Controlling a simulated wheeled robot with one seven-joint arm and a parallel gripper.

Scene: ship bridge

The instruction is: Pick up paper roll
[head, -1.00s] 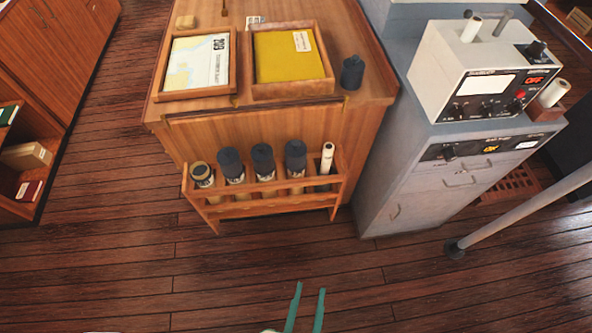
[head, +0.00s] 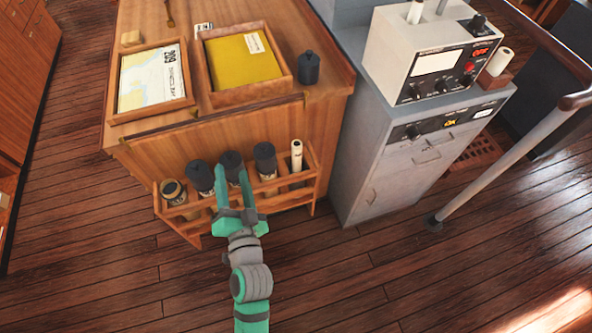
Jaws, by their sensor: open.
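Three white rolls that look like paper are in view. One stands upright in the right end of the wooden rack (head: 296,156), one stands on top of the grey instrument box (head: 415,12), and one leans at that box's right side (head: 499,62). My green gripper (head: 230,172) is open, its two fingers pointing up the picture at the rack's front. The fingertips overlap a dark-capped bottle (head: 231,160) in the rack's middle. I cannot tell if they touch it. The gripper is left of the roll in the rack, apart from it, and nothing shows held.
The rack (head: 284,199) hangs low on a wooden cabinet (head: 180,150) and holds several dark-capped bottles. On the cabinet top are a chart tray (head: 150,112), a yellow-folder tray (head: 245,96) and a dark bottle (head: 309,68). A metal railing post (head: 500,160) stands right. The front floor is clear.

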